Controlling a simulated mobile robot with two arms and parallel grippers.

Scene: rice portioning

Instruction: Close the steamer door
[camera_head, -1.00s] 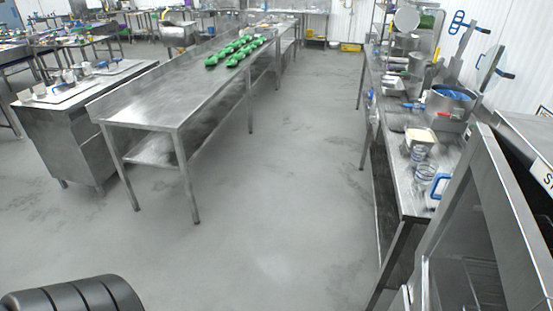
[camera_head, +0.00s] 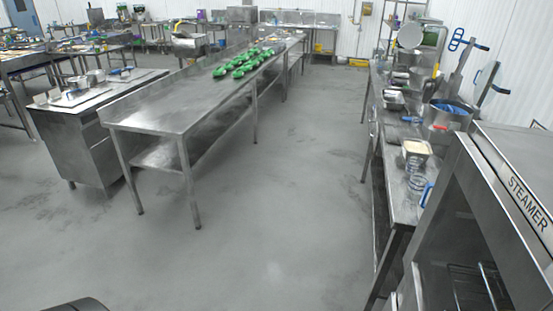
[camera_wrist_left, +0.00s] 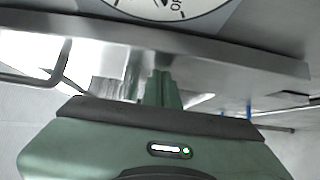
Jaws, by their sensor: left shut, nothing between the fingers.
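The steamer (camera_head: 528,205) stands at the right edge of the head view, with its name on the sloped top strip. Its front looks open, with wire racks (camera_head: 482,287) showing inside. I cannot clearly make out the door in the head view. In the left wrist view, my left gripper (camera_wrist_left: 163,88) is shut and empty. Its fingers are just below a grey metal edge (camera_wrist_left: 200,52). I cannot tell whether the fingers touch the metal. My right gripper is not in view.
A steel side table (camera_head: 400,205) runs along the right wall beside the steamer, holding a rice tub (camera_head: 416,148), a measuring jug (camera_head: 416,186) and a pot (camera_head: 446,116). A long steel table (camera_head: 165,115) with green items stands left. The floor between is clear.

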